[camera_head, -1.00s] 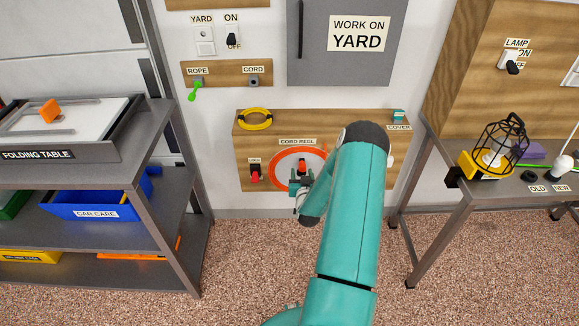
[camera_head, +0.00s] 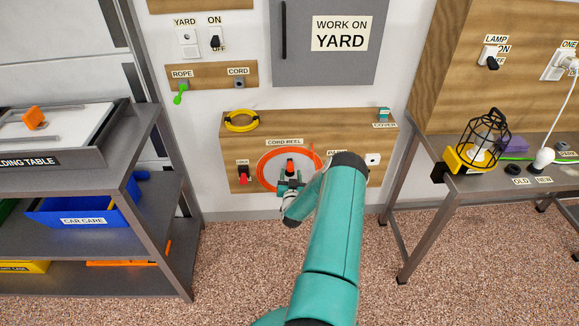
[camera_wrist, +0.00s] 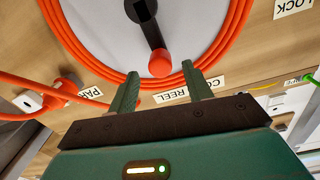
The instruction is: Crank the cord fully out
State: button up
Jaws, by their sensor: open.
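The cord reel is on the wooden wall box, with orange cord (camera_head: 262,172) coiled round its pale disc; the coil also shows in the wrist view (camera_wrist: 241,25). The crank (camera_wrist: 149,28) is a black arm ending in a red knob (camera_wrist: 160,63). My gripper (camera_wrist: 160,73) is open, its two green fingertips on either side of the knob's near end; I cannot tell whether they touch it. In the head view my gripper (camera_head: 290,184) is low in front of the reel, and my arm hides part of the reel's right side. A red lock switch (camera_head: 243,179) is left of the reel.
A yellow coil (camera_head: 241,120) lies on the box's top. An orange cord end is at a white socket (camera_wrist: 28,101) by the PARK label. A shelf rack (camera_head: 165,200) stands left, a metal table (camera_head: 470,185) with a caged lamp right. Floor between is clear.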

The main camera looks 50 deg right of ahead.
aim_at(290, 170)
jog(key=x, duration=0.5)
jog(key=shift+w+d, duration=0.2)
jog(key=shift+d, duration=0.05)
grip_shut()
